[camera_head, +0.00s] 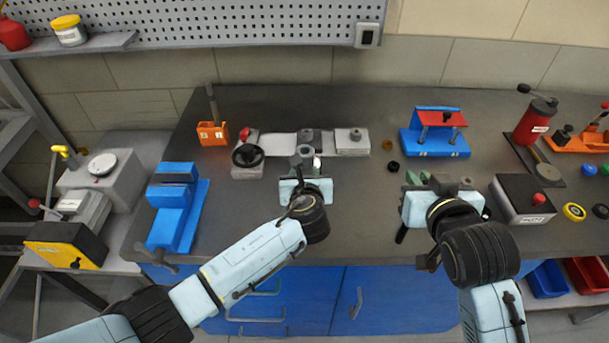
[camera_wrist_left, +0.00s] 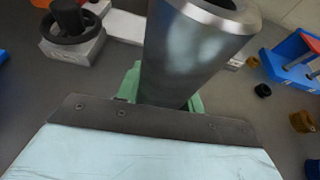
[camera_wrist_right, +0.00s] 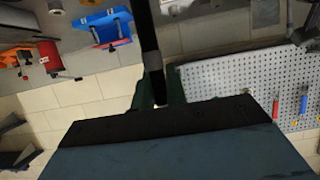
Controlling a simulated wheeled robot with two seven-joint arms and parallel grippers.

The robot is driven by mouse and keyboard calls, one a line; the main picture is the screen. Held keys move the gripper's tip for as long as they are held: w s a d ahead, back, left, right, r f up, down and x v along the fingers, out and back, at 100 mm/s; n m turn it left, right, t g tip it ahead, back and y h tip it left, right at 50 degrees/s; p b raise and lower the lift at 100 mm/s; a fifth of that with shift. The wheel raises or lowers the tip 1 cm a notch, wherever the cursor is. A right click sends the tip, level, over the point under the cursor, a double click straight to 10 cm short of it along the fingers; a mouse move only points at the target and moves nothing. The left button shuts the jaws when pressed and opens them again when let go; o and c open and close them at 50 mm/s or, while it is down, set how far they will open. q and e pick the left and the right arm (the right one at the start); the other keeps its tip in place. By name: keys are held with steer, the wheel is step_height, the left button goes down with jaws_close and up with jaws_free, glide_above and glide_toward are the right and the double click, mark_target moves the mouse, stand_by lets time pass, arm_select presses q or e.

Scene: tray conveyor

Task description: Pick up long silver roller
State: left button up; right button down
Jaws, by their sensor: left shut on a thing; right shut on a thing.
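My left gripper (camera_head: 305,172) is shut on a silver roller (camera_wrist_left: 195,50), a shiny metal cylinder with a hollow end. In the left wrist view it stands between the green fingers, its near end rising past the top edge. In the head view the roller (camera_head: 306,151) is small and partly hidden by my gripper, above the bench. My right gripper (camera_head: 420,181) is shut on a dark rod (camera_wrist_right: 151,35) with a grey collar, between green fingers in the right wrist view. My wrist hides most of it in the head view.
Behind the left gripper is a slide with a black handwheel (camera_head: 248,155). A blue vise (camera_head: 176,215) is at left, a blue and red fixture (camera_head: 436,143) at the back right, and a black box with a red button (camera_head: 522,199) at right. The front middle of the bench (camera_head: 360,230) is clear.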

arm_select(q)
step_height(320, 180, up, 10)
steer(key=shift+r+p, duration=0.1)
steer(key=shift+p, duration=0.95)
steer(key=shift+p, duration=0.65)
steer(key=shift+f+b, duration=2.15)
steer(key=shift+f, duration=2.65)
steer(key=shift+f, duration=0.25)
steer(key=o, duration=1)
